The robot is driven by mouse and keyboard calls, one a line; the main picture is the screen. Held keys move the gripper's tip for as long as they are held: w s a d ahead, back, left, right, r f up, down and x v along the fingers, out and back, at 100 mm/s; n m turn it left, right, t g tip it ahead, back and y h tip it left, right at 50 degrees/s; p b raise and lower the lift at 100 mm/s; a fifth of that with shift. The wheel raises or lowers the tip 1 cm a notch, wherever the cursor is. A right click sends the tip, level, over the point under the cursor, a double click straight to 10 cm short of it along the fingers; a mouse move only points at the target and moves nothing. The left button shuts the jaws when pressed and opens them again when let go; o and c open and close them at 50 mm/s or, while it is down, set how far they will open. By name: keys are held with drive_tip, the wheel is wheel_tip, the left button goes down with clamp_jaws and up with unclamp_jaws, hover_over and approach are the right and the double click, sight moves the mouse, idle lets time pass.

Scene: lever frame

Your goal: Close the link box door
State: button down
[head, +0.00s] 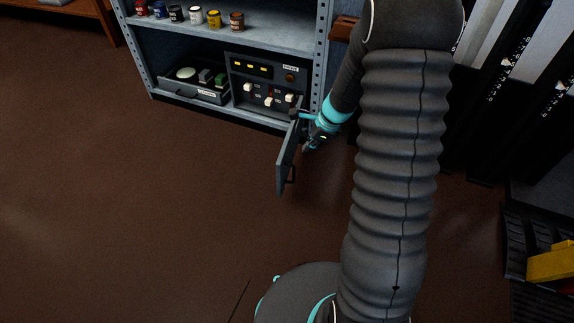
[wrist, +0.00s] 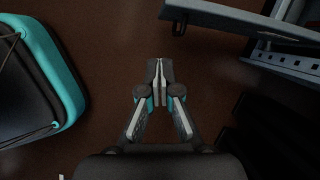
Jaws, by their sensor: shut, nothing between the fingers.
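The link box (head: 262,80) is a dark grey box with switches and small yellow lights on the shelf unit's lower shelf. Its grey door (head: 287,160) stands open, swung out from the box's right side into the room. A small handle (head: 292,174) shows on the door's right face. My gripper (head: 306,149) is just right of the door, beside that face; whether they touch is unclear in the head view. In the wrist view my gripper (wrist: 160,64) is shut and empty, with the door (wrist: 235,17) apart from it at the upper right.
The metal shelf unit (head: 318,60) holds several small paint cans on the upper shelf. A grey tray (head: 193,91) with items sits left of the link box. Dark panels stand at the right, with a black crate (head: 523,235) lower down. The brown floor left is clear.

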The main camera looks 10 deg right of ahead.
wheel_tip(320, 180, down, 5)
drive_tip(key=d+m, duration=0.1)
drive_tip(key=m, duration=0.1)
drive_tip(key=b, duration=0.2)
hover_over(281, 176)
drive_tip(key=d, duration=0.2)
wheel_tip(281, 176, down, 9)
drive_tip(key=shift+s+d+f, duration=0.15)
drive_tip(key=shift+s, duration=0.2)
